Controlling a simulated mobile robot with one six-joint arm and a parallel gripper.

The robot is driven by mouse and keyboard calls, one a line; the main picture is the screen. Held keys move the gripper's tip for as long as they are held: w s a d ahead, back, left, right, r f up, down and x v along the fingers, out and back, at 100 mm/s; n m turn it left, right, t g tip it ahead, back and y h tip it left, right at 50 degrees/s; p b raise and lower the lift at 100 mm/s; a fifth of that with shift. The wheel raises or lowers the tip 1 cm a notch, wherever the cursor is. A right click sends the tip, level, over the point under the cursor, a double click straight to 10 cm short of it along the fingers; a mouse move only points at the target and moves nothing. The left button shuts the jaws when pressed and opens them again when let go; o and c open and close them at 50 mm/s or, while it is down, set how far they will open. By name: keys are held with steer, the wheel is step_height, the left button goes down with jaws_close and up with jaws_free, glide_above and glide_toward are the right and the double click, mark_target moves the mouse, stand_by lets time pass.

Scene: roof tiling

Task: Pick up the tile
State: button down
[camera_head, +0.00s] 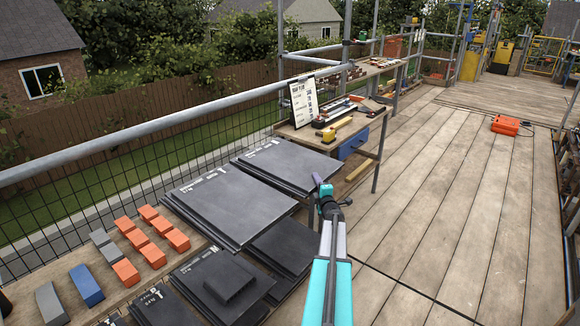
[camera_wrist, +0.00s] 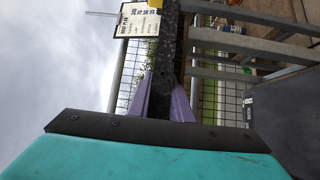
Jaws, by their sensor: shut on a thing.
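Dark grey flat tiles lie in stacks on the left side of the deck. The far stack (camera_head: 285,163) and the larger near stack (camera_head: 225,203) have white markings on their top tiles. My gripper (camera_head: 318,181), with purple fingertips, is at the right edge of the far stack. In the wrist view its purple fingers (camera_wrist: 165,103) are shut on a dark speckled tile (camera_wrist: 170,45), seen edge-on between them. How far this tile is raised from the stack, if at all, cannot be told.
A workbench (camera_head: 345,140) with a white notice board (camera_head: 303,101) and tools stands just beyond the stacks. Orange blocks (camera_head: 152,255) and a blue block (camera_head: 86,285) lie at left. An orange case (camera_head: 507,125) is far right. The plank floor (camera_head: 450,200) is mostly clear.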

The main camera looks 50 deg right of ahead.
steer(key=shift+r, duration=0.2)
stand_by(0.5)
steer(key=shift+r, duration=0.65)
step_height(320, 180, up, 2)
steer(key=s+a, duration=0.2)
steer(key=s, duration=0.5)
steer(key=s+a+r+b, duration=0.1)
steer(key=s+a, duration=0.2)
steer(key=s, duration=0.5)
steer(key=shift+r, duration=0.25)
steer(key=shift+s, duration=0.1)
steer(key=shift+d, duration=0.1)
steer(key=c, duration=2.4)
jaws_free()
steer(key=shift+c, duration=0.2)
jaws_close()
